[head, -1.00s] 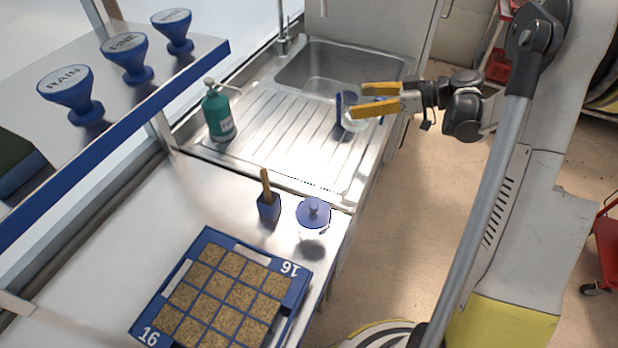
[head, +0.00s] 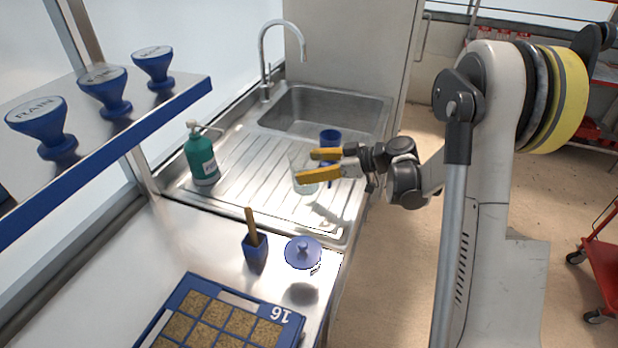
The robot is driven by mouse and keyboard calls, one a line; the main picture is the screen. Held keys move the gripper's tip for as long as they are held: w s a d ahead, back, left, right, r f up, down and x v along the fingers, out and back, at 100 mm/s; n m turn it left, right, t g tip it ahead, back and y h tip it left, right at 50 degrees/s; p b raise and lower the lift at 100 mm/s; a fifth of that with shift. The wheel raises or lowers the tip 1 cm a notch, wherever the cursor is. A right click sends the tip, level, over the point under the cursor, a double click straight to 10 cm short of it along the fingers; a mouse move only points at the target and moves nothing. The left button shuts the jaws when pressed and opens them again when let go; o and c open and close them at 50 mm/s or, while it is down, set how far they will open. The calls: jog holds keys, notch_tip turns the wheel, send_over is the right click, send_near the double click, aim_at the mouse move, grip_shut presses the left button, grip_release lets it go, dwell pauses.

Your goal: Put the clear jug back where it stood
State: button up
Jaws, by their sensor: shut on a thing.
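The clear jug (head: 303,182) is see-through and faint, between the yellow fingers of my gripper (head: 318,165). My gripper reaches in from the right and is shut on the jug. The jug looks upright over the ribbed drainboard (head: 235,190); I cannot tell whether its base touches the metal. The fingers hide part of its right side.
A blue cup (head: 330,138) stands just behind my gripper, near the sink basin (head: 325,108). A green pump bottle (head: 201,158) stands at left. In front are a blue pot with a wooden stick (head: 254,245), a blue knobbed lid (head: 303,254) and a seed tray (head: 190,283).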

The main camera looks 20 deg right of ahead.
notch_tip(320, 180, down, 3)
jog(key=shift+f+b, duration=0.1)
jog(key=shift+b, duration=0.55)
jog(key=o, duration=1.4)
jog(key=shift+f, duration=0.1)
